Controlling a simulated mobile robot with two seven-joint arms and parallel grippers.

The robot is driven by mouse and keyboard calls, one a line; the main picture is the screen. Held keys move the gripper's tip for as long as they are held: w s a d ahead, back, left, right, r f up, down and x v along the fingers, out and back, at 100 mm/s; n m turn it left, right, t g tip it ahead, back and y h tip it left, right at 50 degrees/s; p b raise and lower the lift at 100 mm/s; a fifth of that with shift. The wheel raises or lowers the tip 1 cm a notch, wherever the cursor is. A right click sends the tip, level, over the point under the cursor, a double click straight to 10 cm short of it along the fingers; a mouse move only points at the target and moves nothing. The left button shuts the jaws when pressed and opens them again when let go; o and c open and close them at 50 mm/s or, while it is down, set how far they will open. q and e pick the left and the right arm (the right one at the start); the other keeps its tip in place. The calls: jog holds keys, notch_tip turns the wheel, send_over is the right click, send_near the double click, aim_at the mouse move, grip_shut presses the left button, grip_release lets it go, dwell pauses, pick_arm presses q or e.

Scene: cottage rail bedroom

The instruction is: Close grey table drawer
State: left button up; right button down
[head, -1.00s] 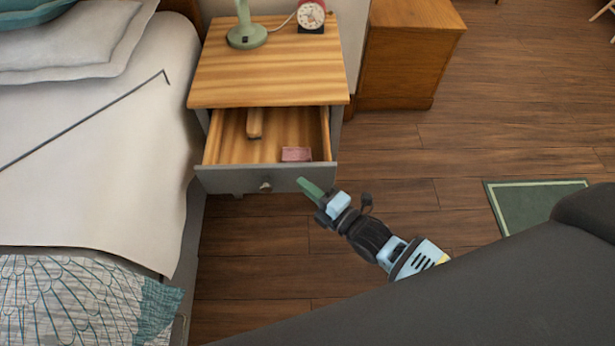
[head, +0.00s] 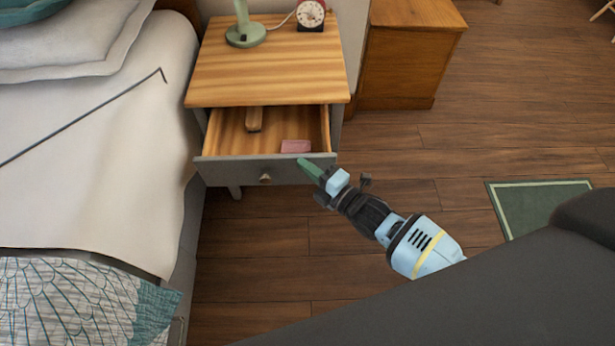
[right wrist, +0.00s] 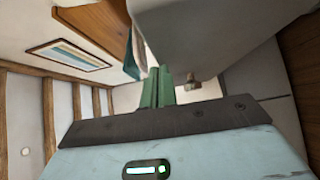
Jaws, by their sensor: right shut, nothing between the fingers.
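The grey bedside table (head: 262,78) has a wooden top, and its drawer (head: 225,172) is pulled partly open. The drawer holds a pink item (head: 296,146) and a brown wooden item (head: 254,119). A round knob (head: 265,179) sits mid-front. My right gripper (head: 309,167) is shut and empty, its green fingertips at the right end of the drawer front, seemingly touching it. In the right wrist view the shut green fingers (right wrist: 158,88) are beside the grey drawer front (right wrist: 200,35), with the knob (right wrist: 192,82) just past them. My left gripper is not in view.
A green lamp (head: 246,30) and a red alarm clock (head: 311,15) stand on the table top. The bed (head: 100,150) borders the table on the left. A wooden cabinet (head: 405,60) stands behind right. Wooden floor lies clear in front, with a green mat (head: 540,205) at right.

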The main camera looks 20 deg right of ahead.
jog(key=w+d+b, duration=0.1)
jog(key=w+b, duration=0.1)
jog(key=w, duration=0.2)
jog(key=w+d+b, duration=0.1)
jog(key=w+b, duration=0.2)
jog(key=w, duration=0.2)
jog(key=w+d+b, duration=0.2)
jog(key=w, duration=0.3)
jog(key=shift+f, duration=0.15)
jog(key=shift+w+d+b, duration=0.1)
jog(key=shift+w+b, duration=0.25)
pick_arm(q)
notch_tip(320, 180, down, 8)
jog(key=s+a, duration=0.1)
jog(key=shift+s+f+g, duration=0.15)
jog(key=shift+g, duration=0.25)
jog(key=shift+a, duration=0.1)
